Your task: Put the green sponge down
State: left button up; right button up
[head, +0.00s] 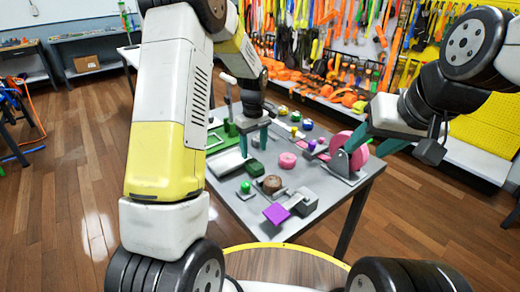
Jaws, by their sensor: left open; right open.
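A dark green block (257,168), which looks like the green sponge, lies on the grey table (225,184) just in front of my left gripper. My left gripper (254,147) points down with its two teal fingers apart and nothing visible between them. The gap between fingertips and sponge is hard to judge. My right gripper (366,148) is open at the table's right side, beside a pink wheel-like thing on a grey stand (344,164). I cannot tell whether it touches that.
A pink ring (287,160), a brown round thing (271,184), a green ball (245,187) and a purple square (276,214) stand on the table. Several small coloured balls are at the back. A strap wall (335,40) rises behind. Bare tabletop shows at right of centre.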

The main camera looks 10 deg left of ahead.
aim_at(254, 164)
pick_arm(q)
jog(key=s+a+r+m+t+h, duration=0.1)
jog(key=s+r+m+t, duration=0.1)
jog(key=s+r, duration=0.55)
jog(key=s+a+r+m+t, duration=0.15)
jog(key=s+r, duration=0.35)
jog(key=r, duration=0.6)
jog(key=s+r+m+t, duration=0.1)
jog(key=s+m, duration=0.2)
jog(key=s, duration=0.4)
jog(key=s+r+m+t+h, duration=0.1)
jog(key=s+r+m, duration=0.1)
jog(key=s, duration=0.5)
jog(key=shift+s+d+m+t, duration=0.3)
jog(key=shift+s+m+t, duration=0.05)
jog(key=shift+m, duration=0.2)
